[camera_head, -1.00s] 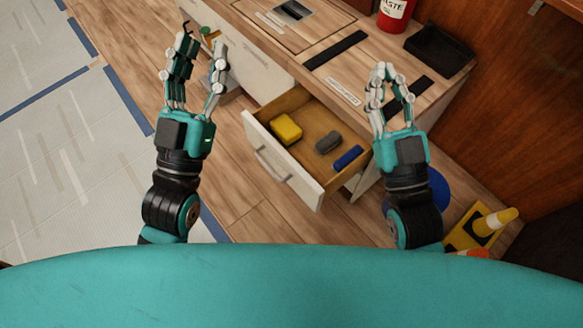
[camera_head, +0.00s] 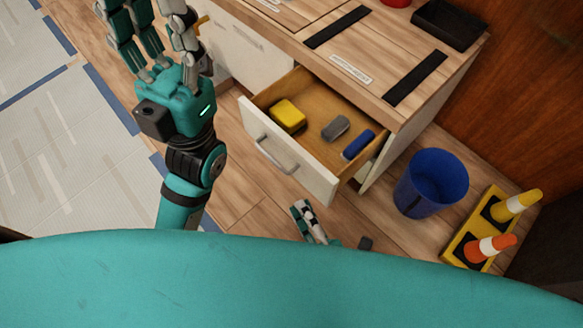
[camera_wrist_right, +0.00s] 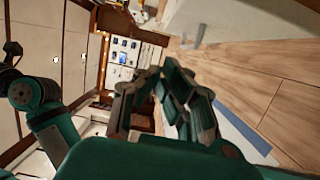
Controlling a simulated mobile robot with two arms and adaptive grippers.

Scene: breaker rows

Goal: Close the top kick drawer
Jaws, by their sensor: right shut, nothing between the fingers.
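A drawer with a white front (camera_head: 285,150) and a wooden inside stands pulled out of the counter in the head view. Its grey bar handle (camera_head: 274,158) faces my body. A yellow block (camera_head: 288,115), a grey piece (camera_head: 336,127) and a blue piece (camera_head: 358,144) lie in it. My right gripper (camera_head: 304,208) is shut and empty, low in front of the drawer front and apart from it. Its fingers also show in the right wrist view (camera_wrist_right: 160,85). My left gripper (camera_head: 150,15) is open at the upper left, left of the drawer; its tips reach the top edge.
The wooden counter top (camera_head: 375,60) with dark strips lies above the drawer. A blue bin (camera_head: 432,182) stands on the floor right of the drawer. A yellow stand (camera_head: 470,228) with cones is farther right. Wooden floor (camera_head: 235,200) is free at the drawer's front left.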

